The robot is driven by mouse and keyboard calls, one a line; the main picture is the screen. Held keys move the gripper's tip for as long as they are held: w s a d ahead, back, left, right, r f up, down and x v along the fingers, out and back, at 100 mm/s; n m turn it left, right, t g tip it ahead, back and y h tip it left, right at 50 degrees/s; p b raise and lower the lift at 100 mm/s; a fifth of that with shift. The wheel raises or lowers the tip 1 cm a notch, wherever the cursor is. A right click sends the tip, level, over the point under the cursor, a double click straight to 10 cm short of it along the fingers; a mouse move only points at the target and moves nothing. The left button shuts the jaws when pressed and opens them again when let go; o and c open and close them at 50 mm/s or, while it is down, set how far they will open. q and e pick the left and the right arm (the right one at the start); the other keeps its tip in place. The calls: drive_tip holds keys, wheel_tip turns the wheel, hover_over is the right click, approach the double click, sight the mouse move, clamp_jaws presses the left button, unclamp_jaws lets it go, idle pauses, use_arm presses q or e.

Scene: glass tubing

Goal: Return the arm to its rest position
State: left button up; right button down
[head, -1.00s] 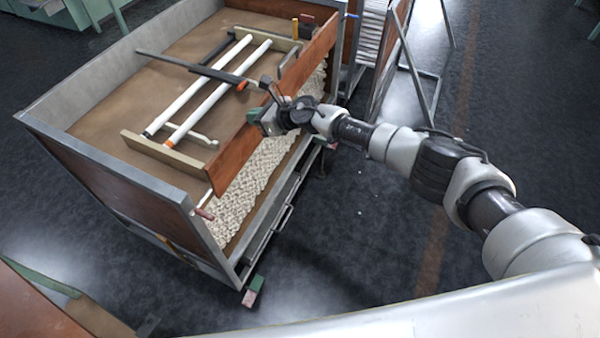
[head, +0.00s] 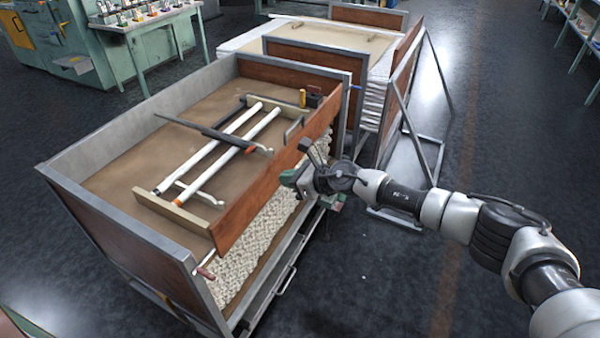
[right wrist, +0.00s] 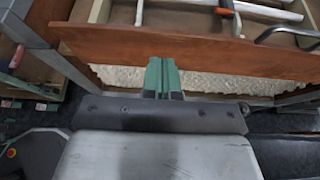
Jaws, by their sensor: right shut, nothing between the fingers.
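My right arm (head: 460,215) comes in from the right in the head view. My right gripper (head: 288,178) is at the outer side of the cart's near brown wooden board (head: 262,192). In the right wrist view its green fingers (right wrist: 161,76) are together and empty, in front of the brown board (right wrist: 190,50). Whether they touch the board I cannot tell. My left gripper is in neither view.
A large metal-framed cart (head: 130,240) holds two white tubes (head: 205,150) on wooden supports, with a dark bar across them. Crumpled pale packing (head: 250,240) lies outside the board. A second crate (head: 400,90) stands behind. Dark floor (head: 370,290) is clear at the lower right.

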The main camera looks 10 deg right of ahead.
drive_tip(key=s+d+f+m+t+h, duration=0.15)
drive_tip(key=s+d+f+m, duration=0.3)
drive_tip(key=f+m, duration=0.55)
drive_tip(key=s+d+f+m+h, duration=0.35)
drive_tip(key=s+f+m, duration=0.25)
drive_tip(key=f+m, duration=0.45)
drive_tip(key=s+d+f+m+t+h, duration=0.15)
drive_tip(key=s+d+f+m, duration=0.35)
drive_tip(key=f+m, duration=0.5)
drive_tip(key=s+d+f+m+g+h, duration=0.2)
drive_tip(key=s+d+f+m+g, duration=0.15)
drive_tip(key=s+f, duration=0.55)
drive_tip(key=s+d+f+m+g+h, duration=0.2)
drive_tip(key=s+f+m, duration=0.3)
drive_tip(key=s, duration=0.8)
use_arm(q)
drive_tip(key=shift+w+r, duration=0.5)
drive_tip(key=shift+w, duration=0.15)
use_arm(e)
drive_tip(key=s+f+m+g, duration=0.2)
drive_tip(key=s+m, duration=0.1)
drive_tip(key=s, duration=0.7)
drive_tip(key=s+f+m+g, duration=0.2)
drive_tip(key=s, duration=0.8)
drive_tip(key=shift+d+m, duration=0.4)
drive_tip(key=shift+d, duration=0.05)
